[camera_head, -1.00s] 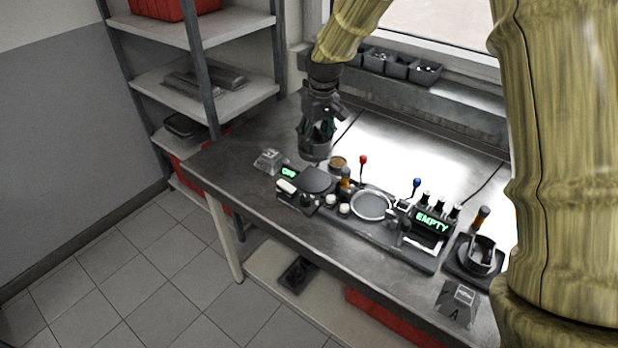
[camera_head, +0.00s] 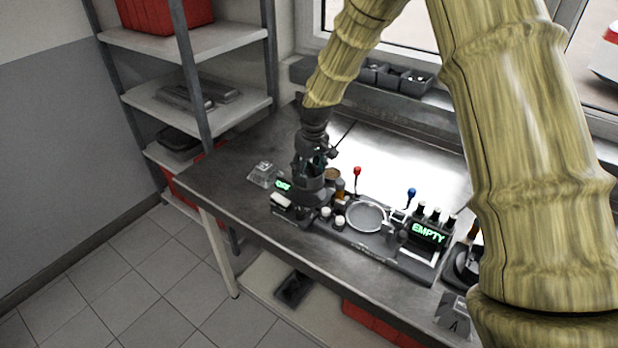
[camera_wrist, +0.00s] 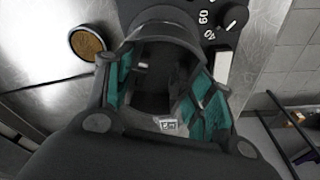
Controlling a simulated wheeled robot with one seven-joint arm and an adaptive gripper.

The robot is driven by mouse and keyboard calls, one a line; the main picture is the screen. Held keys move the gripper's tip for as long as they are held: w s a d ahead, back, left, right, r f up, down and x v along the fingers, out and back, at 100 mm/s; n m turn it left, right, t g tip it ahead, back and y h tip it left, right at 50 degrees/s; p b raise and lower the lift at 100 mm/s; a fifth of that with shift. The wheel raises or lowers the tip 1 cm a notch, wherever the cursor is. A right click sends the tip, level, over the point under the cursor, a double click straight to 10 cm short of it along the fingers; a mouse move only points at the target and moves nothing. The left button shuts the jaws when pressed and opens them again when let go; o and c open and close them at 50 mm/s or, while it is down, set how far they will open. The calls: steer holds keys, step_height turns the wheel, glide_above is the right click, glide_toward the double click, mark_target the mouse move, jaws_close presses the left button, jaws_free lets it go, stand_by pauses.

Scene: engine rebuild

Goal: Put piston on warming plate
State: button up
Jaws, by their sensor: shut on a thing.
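My gripper (camera_head: 312,172) is shut on the piston (camera_head: 308,185), a dark round part. In the wrist view the piston (camera_wrist: 160,75) sits between the teal-lined fingers, and a small marking shows on it. In the head view the piston is over the warming plate, a dark plate unit with a green display (camera_head: 283,185) at the bench's left. The piston and gripper hide most of the plate's top, so I cannot tell whether they touch. In the wrist view a dial of the plate unit (camera_wrist: 212,20) with numbers shows close beside the piston.
A round tin (camera_head: 332,175), bottles and small white-capped jars (camera_head: 340,222) stand close to the right of the piston. A round silver dish (camera_head: 366,217) and an "EMPTY" display unit (camera_head: 428,234) lie further right. A clear block (camera_head: 263,174) stands left.

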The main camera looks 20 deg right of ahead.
steer(key=shift+w+f+p, duration=0.1)
steer(key=shift+f+p, duration=0.45)
steer(key=shift+f, duration=1.25)
steer(key=shift+r, duration=0.1)
steer(key=o, duration=1.3)
steer(key=shift+f, duration=0.2)
steer(key=shift+o, duration=0.2)
step_height(320, 180, up, 12)
steer(key=s+b, duration=0.1)
steer(key=b, duration=0.2)
steer(key=shift+s+d, duration=0.25)
steer(key=shift+s, duration=0.15)
steer(key=shift+r, duration=0.1)
